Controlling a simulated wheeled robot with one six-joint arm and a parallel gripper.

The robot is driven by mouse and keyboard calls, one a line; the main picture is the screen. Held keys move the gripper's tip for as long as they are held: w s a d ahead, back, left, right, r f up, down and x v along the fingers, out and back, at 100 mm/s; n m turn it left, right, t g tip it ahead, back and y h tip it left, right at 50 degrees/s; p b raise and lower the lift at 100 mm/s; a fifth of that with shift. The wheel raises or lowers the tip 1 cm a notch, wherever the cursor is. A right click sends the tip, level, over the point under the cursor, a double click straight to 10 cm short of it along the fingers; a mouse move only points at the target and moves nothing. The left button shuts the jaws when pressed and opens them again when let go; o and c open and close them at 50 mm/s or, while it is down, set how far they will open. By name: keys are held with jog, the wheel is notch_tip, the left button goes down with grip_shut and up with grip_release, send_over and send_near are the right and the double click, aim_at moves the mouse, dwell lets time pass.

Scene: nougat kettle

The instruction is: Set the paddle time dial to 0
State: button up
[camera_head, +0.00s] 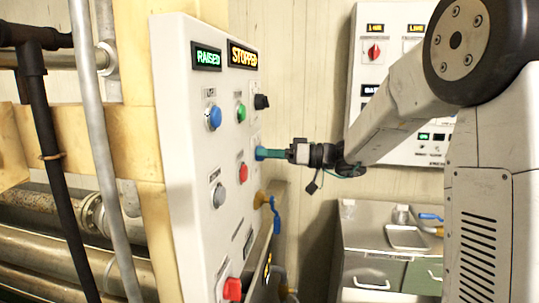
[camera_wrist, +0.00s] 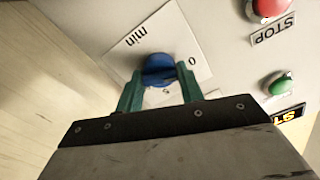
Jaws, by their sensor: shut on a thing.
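The paddle time dial (camera_wrist: 158,68) is a round blue knob on a white plate marked "min", with a 0 at its right and what looks like a 5 below it in the wrist view. The blue dial also shows as a small edge on the panel's right part in the head view (camera_head: 259,153). My gripper (camera_wrist: 161,82) has its two teal fingers on either side of the dial and is shut on it. In the head view my gripper (camera_head: 264,153) reaches the panel from the right. I cannot tell where the dial's pointer stands.
The white control panel (camera_head: 190,130) carries a blue button (camera_head: 214,118), a green button (camera_head: 241,112), a red button (camera_head: 243,173) and a black knob (camera_head: 261,102). Its displays read RAISED and STOPPED. Below my gripper is a blue-handled valve (camera_head: 276,213). A steel cabinet (camera_head: 370,240) stands behind.

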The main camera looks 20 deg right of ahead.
jog(key=o, duration=1)
jog(key=v, duration=0.7)
jog(key=shift+s+d, duration=0.2)
jog(key=shift+d, duration=0.15)
